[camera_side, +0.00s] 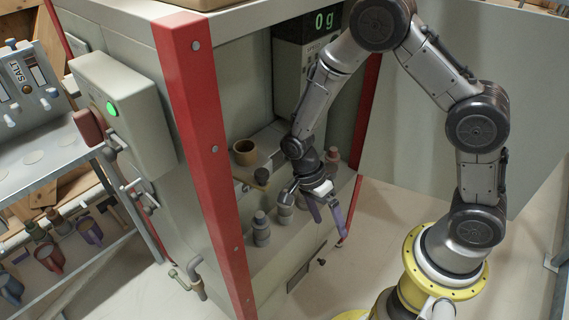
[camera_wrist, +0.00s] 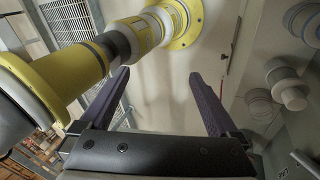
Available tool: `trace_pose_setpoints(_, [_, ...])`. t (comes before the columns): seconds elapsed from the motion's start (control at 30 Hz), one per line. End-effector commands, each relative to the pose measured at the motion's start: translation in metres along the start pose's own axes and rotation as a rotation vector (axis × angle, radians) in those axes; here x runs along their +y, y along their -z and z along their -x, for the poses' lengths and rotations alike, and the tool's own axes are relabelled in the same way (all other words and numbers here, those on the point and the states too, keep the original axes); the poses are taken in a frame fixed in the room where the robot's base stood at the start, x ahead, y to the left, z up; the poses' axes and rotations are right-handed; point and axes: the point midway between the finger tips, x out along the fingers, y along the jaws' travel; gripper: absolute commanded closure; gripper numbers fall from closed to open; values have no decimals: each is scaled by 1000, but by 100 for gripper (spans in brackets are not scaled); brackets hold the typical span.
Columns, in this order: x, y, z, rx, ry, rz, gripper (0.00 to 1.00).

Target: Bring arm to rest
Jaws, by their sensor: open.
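My gripper (camera_side: 328,217) hangs at the front edge of the grey mixer's ledge in the side view, with its two purple-grey fingers apart. In the wrist view my gripper (camera_wrist: 160,84) shows both fingers spread wide with nothing between them. My arm is bent, with its elbow high and its wrist low in front of the mixer. Grey bottles (camera_side: 261,228) stand on the ledge to the left of my gripper, and they also show at the right of the wrist view (camera_wrist: 287,88).
A brown cup (camera_side: 244,152) stands at the back of the ledge. A display (camera_side: 324,20) reads 0 g. A red post (camera_side: 200,150) rises at the mixer's near corner. A control box with a lit green button (camera_side: 112,109) is at the left. The floor (camera_side: 375,235) between mixer and base is clear.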

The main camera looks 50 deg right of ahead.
Motion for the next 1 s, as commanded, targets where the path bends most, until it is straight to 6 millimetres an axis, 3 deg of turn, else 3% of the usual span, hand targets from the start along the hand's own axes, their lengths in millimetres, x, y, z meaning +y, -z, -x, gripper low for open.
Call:
trace_pose_setpoints(0.27, [26,23,95,-36,245,437,4])
trace_pose_setpoints(0.5, [75,50,161,64,498,874,4])
trace_pose_setpoints(0.73, [131,75,195,287,707,1257,4])
trace_pose_setpoints(1.0, [174,90,203,548,815,1534,4])
